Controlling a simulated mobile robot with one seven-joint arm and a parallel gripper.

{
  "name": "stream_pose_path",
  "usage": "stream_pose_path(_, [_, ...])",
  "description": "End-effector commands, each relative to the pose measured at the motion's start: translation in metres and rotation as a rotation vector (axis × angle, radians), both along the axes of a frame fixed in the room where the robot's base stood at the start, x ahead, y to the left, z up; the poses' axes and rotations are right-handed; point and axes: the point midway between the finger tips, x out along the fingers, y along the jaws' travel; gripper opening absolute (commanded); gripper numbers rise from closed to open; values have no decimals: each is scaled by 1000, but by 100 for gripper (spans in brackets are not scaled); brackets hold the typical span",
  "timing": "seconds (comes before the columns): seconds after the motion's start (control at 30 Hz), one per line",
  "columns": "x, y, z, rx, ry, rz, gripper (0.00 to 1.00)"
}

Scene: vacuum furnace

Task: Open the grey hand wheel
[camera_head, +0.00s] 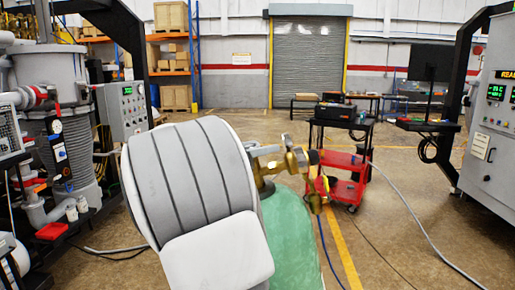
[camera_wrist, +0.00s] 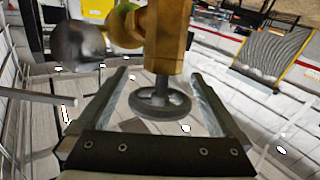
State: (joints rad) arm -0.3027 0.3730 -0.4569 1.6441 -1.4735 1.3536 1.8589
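The grey hand wheel (camera_wrist: 160,104) shows in the wrist view, a spoked ring on a short stem under a brass valve body (camera_wrist: 167,38). My gripper (camera_wrist: 159,75) is open. The wheel appears between its two fingers, with a visible gap on each side; I cannot tell its exact depth. In the head view, the brass valve (camera_head: 290,160) sits on top of a green gas cylinder (camera_head: 292,235). My arm covers part of the cylinder and valve there. The hand wheel and my gripper cannot be made out in that view.
A red cart (camera_head: 345,180) stands behind the cylinder. A grey control cabinet (camera_head: 494,120) is at the right, and furnace equipment (camera_head: 45,75) at the left. A grey hose (camera_head: 415,225) runs over the floor at right.

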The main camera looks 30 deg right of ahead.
Motion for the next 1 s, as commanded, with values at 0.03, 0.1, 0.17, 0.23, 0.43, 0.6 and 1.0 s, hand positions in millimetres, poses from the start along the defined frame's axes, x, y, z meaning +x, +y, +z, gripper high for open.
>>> stream_pose_path(0.03, [0, 0, 0, 0, 0, 0, 100])
stream_pose_path(0.1, [0, 0, 0, 0, 0, 0, 100])
stream_pose_path(0.17, [0, 2, 0, 0, 0, 0, 100])
stream_pose_path(0.23, [0, 8, -1, 0, -1, 1, 100])
stream_pose_path(0.43, [0, 44, -1, 1, -1, 6, 100])
stream_pose_path(0.6, [-2, 87, -1, 1, -1, 5, 100])
stream_pose_path(1.0, [-5, 164, 2, 0, 0, 3, 100])
